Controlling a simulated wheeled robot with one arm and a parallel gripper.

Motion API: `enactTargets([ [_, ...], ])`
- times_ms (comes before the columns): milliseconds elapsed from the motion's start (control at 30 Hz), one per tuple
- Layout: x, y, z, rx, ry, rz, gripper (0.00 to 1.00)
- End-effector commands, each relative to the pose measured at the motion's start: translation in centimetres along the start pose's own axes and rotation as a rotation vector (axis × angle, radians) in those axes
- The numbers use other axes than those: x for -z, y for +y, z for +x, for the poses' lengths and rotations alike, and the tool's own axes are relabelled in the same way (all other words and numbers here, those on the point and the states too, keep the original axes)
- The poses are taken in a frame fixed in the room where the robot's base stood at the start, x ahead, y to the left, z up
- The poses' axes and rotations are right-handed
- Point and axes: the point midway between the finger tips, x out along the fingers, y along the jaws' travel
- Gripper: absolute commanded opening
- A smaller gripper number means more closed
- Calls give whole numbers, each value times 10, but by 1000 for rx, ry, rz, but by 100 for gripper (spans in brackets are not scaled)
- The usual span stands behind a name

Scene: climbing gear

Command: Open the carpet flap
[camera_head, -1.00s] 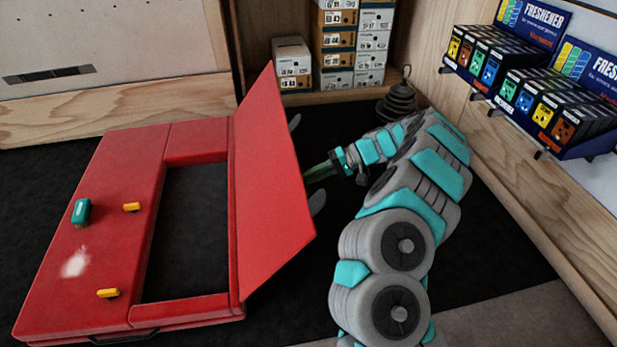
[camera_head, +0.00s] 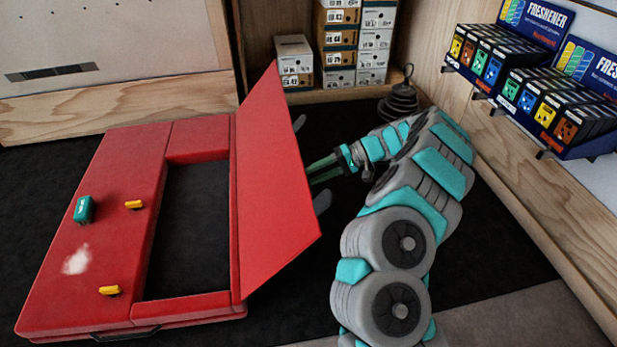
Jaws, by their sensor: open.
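The red flap (camera_head: 270,195) stands raised on the right side of a red mat-like case (camera_head: 85,245), tilted up along its hinge edge. A rectangular dark opening (camera_head: 190,230) shows in the case beside it. My gripper (camera_head: 318,172) is to the right of the flap, behind its right edge. Its fingers are partly hidden by the flap, and I cannot tell whether they touch it. It is open and holds nothing that I can see.
A teal block (camera_head: 83,210) and yellow pieces (camera_head: 134,204) sit on the case's left part. Boxes (camera_head: 358,45) stand on a shelf at the back. Freshener racks (camera_head: 540,95) hang on the right wall. Dark carpet (camera_head: 500,265) at right is clear.

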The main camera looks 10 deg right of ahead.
Motion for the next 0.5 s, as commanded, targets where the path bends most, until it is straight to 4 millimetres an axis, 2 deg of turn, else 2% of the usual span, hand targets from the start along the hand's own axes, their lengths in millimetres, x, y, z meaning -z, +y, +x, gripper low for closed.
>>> enactTargets([
  [300, 0, 2, -50, -5, 1, 3, 45],
  [500, -1, 1, -63, -1, -2, 2, 45],
])
